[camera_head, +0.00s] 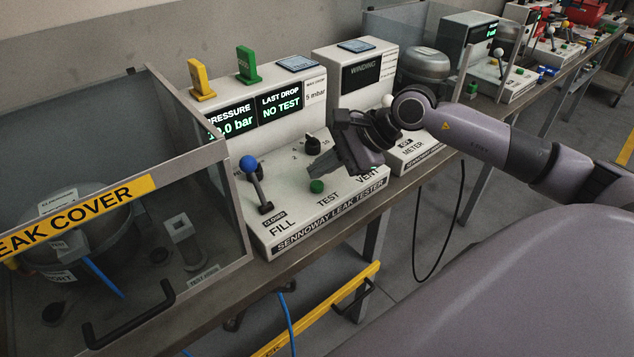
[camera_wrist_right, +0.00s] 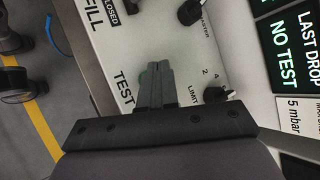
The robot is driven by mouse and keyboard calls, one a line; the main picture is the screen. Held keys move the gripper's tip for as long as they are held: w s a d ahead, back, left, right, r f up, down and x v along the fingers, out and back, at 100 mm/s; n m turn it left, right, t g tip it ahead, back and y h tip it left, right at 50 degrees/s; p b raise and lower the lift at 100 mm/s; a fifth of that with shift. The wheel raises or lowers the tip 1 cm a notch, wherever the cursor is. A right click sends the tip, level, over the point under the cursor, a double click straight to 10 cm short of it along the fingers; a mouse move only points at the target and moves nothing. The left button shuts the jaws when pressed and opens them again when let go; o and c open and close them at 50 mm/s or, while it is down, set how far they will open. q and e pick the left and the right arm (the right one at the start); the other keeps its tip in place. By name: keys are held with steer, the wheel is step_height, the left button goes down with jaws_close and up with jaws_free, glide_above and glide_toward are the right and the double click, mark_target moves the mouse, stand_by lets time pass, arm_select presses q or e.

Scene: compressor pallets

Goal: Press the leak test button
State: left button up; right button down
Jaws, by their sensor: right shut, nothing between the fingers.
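The leak tester (camera_head: 300,215) is a white console on the bench with a sloped panel. Its green button (camera_head: 317,186) sits above the word TEST. My right gripper (camera_head: 316,172) is shut and empty, just above and behind the button in the head view. Its closed fingertips (camera_wrist_right: 160,66) point at the panel in the wrist view; I cannot tell if they touch it. The display (camera_head: 281,104) reads LAST DROP, NO TEST. My left gripper is out of view.
A blue-knobbed FILL lever (camera_head: 250,165) stands left of the button at CLOSED. A black LIMIT knob (camera_head: 313,146) is behind it. A clear leak cover (camera_head: 155,187) encloses a compressor at the left. A winding meter (camera_head: 367,75) stands to the right.

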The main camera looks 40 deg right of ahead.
mark_target(322, 185)
stand_by(0.8)
steer(key=shift+f+b, duration=0.45)
steer(key=shift+b, duration=0.2)
steer(key=shift+f+b, duration=0.55)
steer(key=shift+b, duration=0.1)
stand_by(0.5)
stand_by(0.3)
steer(key=shift+r+p, duration=0.45)
steer(key=shift+r, duration=0.5)
steer(key=shift+r+p, duration=1.35)
steer(key=shift+r, duration=1.2)
